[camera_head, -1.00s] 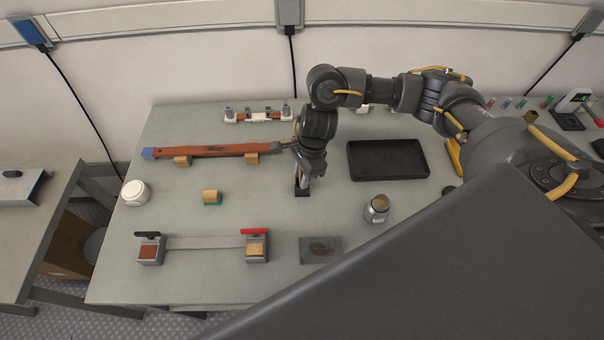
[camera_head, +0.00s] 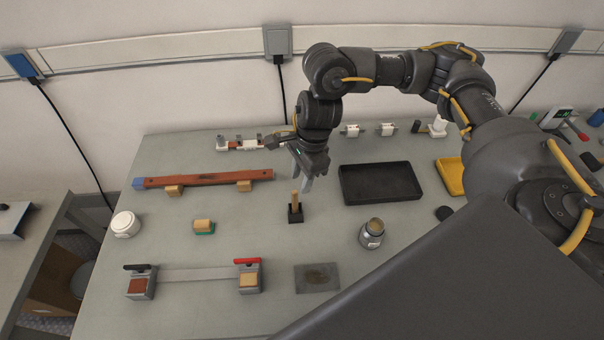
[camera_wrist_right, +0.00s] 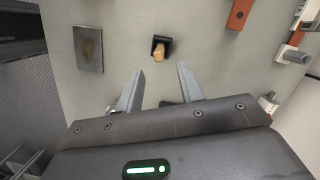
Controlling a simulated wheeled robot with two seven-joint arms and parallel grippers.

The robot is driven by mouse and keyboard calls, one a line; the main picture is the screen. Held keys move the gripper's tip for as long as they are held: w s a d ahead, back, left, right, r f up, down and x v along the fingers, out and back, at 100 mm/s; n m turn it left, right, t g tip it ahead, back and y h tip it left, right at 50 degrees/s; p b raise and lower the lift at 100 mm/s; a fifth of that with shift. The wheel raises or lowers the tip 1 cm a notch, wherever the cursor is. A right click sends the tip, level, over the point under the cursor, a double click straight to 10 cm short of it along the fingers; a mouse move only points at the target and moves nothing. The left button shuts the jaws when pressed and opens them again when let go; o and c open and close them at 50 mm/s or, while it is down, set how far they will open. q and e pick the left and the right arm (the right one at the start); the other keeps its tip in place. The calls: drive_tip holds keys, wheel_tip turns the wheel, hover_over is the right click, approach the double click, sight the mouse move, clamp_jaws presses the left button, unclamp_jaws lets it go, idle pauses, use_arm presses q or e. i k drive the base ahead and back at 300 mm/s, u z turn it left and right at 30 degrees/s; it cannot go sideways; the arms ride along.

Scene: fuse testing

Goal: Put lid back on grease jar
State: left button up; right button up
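The grease jar (camera_head: 371,240) stands on the table right of centre, a silvery jar whose top shows a tan-brown surface, so it looks uncovered. A dark round disc (camera_head: 444,213), possibly its lid, lies to the right of the jar, near my arm. My right gripper (camera_head: 305,183) hangs above the table, up and left of the jar, near the black holder (camera_head: 296,219) with a wooden handle (camera_head: 295,199) upright in it. In the right wrist view my right gripper (camera_wrist_right: 160,85) has its fingers apart with nothing between them. My left gripper is out of view.
A black tray (camera_head: 380,197) lies behind the jar and a yellow tray (camera_head: 450,176) to its right. A stained grey plate (camera_head: 317,278) lies in front. A white round container (camera_head: 125,224) and a red-brown bar (camera_head: 205,180) are at left.

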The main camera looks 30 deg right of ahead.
sight(372, 232)
drive_tip(key=k, duration=2)
